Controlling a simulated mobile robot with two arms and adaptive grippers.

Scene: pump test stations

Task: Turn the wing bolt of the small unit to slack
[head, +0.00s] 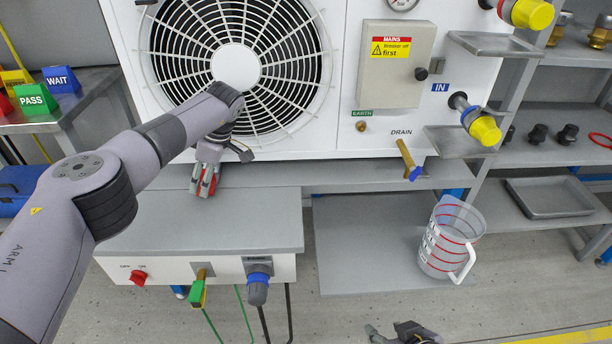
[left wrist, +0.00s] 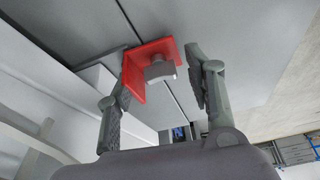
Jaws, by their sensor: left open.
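The small unit (head: 200,222) is a low grey-topped box with a white front, below the large fan. A red bracket (left wrist: 137,72) with a grey wing bolt (left wrist: 160,71) shows in the left wrist view, at the unit's top. My left gripper (head: 204,182) is at the back of the unit's top, over the red bracket. In the left wrist view the left gripper (left wrist: 163,66) is open, with one finger on each side of the bracket and bolt. In the head view the fingers mostly hide the bolt. My right gripper (head: 402,334) is partly cut off at the bottom edge.
The large unit with its fan (head: 237,66) stands right behind. A measuring jug (head: 449,240) stands to the right on a grey shelf (head: 362,245).

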